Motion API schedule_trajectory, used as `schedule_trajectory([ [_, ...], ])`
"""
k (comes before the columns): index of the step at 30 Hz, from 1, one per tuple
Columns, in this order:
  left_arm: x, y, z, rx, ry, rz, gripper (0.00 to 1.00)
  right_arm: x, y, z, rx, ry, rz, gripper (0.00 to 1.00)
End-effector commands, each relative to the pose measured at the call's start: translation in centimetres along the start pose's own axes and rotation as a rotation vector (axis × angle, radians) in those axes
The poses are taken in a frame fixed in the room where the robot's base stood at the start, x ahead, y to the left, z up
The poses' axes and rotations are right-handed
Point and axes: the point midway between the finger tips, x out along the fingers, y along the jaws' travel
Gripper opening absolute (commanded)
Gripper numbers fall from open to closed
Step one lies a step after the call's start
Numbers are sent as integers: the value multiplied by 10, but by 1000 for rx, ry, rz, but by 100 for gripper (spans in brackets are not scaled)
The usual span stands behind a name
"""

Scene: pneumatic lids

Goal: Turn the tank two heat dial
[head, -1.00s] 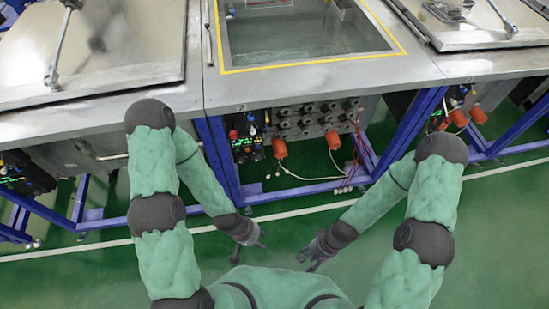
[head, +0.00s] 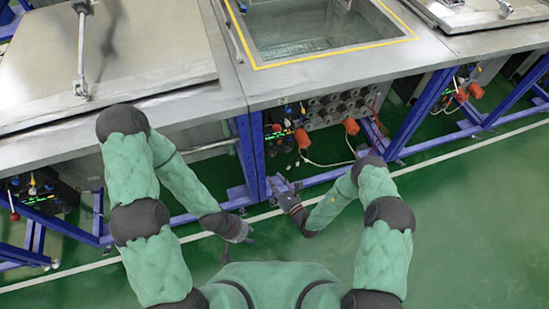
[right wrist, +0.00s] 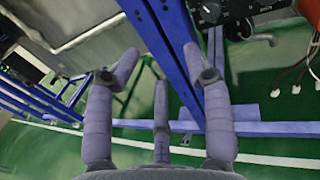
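A black control panel (head: 280,132) with green displays and small knobs sits under the open middle tank in the head view. In the right wrist view a black panel (right wrist: 238,12) with a round dial (right wrist: 209,9) shows at the top edge, partly cut off. I cannot tell which dial is tank two's heat dial. My right gripper (head: 279,187) is raised in front of the blue frame, below the panel and apart from it. In the right wrist view its fingers (right wrist: 160,85) are spread and empty. My left gripper (head: 237,250) hangs lower, its fingers apart and empty.
Blue frame legs (head: 252,155) stand beside the panel. Orange connectors (head: 351,126) and hanging cables are to its right. The middle tank (head: 315,30) is open with liquid inside; a closed lid (head: 140,60) covers the left tank. The green floor (head: 450,220) in front is clear.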

Motion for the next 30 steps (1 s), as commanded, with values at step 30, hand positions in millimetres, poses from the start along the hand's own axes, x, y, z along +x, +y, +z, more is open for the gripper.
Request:
schedule_trajectory([
  [30, 26, -10, -3, -6, 6, -1, 40, 89, -65, -19, -49, 13, -241, 50],
])
